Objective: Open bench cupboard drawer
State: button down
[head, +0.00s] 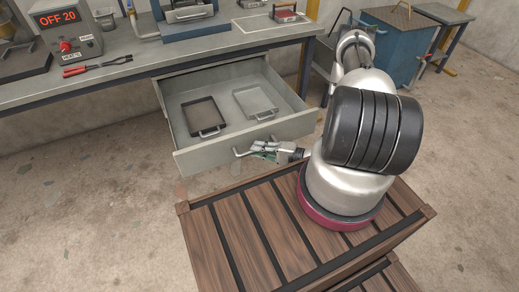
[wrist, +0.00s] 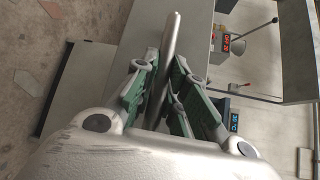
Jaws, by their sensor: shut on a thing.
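The bench cupboard drawer (head: 235,152) is pulled well out from under the bench in the head view, its inside in plain sight. A bar handle (head: 238,152) runs across its front. My gripper (head: 267,150) is at the right part of that handle, low in front of the drawer. In the wrist view, the green-padded fingers of my gripper (wrist: 165,78) are shut on the round metal handle bar (wrist: 173,30), one on each side. The fingers hide the lower part of the bar.
Inside the drawer lie a dark-rimmed tray (head: 183,118) and a paler tray (head: 237,104). The workbench (head: 135,76) above carries a control box reading OFF 20 (head: 68,32) and red-handled pliers (head: 95,66). A blue cabinet (head: 402,50) stands at the back right. Floor left of the drawer is clear.

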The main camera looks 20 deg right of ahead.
jog(key=c, duration=1.5)
grip_release()
jog(key=shift+o, duration=0.2)
